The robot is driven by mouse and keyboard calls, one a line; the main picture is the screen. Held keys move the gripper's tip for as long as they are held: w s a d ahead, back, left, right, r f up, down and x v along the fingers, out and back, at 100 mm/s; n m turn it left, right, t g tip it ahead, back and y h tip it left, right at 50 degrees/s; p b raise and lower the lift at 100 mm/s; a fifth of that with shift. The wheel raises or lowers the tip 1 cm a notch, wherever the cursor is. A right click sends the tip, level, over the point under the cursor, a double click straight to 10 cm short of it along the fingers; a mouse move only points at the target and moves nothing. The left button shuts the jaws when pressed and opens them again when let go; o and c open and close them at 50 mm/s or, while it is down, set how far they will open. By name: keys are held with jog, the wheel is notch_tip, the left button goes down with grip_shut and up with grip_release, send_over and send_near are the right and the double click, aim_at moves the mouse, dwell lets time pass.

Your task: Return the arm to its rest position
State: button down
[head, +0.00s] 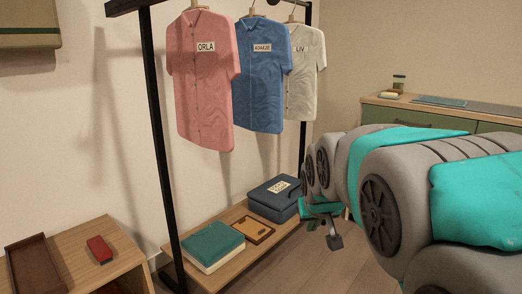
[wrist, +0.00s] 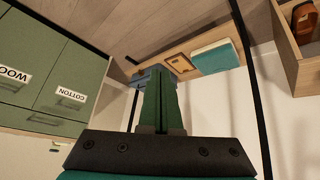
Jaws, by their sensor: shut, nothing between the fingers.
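My arm (head: 400,195) reaches in from the right side of the head view, grey with teal covers. My gripper (head: 334,240) is at its far end, low and just right of the clothes rack's shelf. In the wrist view the two dark green fingers (wrist: 160,88) lie side by side, shut, with nothing between them. They appear in front of part of the blue folded stack in that view, and I see no contact with it.
Pink (head: 205,85), blue (head: 262,80) and white (head: 304,75) shirts hang on the black rack. A wooden cabinet (head: 75,255) stands left; labelled green drawers (wrist: 62,85) are nearby.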

jog(key=s+d+f+g, duration=0.1)
jog(key=s+f+g, duration=0.2)
jog(key=s, duration=0.8)
jog(key=s+d+f+g, duration=0.1)
jog(key=s+f, duration=0.4)
jog(key=s, duration=0.7)
jog(key=s+d+f+g, duration=0.1)
jog(key=s+f+g, duration=0.3)
jog(key=s, duration=0.7)
jog(key=shift+s+m+g, duration=0.25)
jog(key=shift+m+g, duration=0.05)
jog(key=shift+m, duration=0.1)
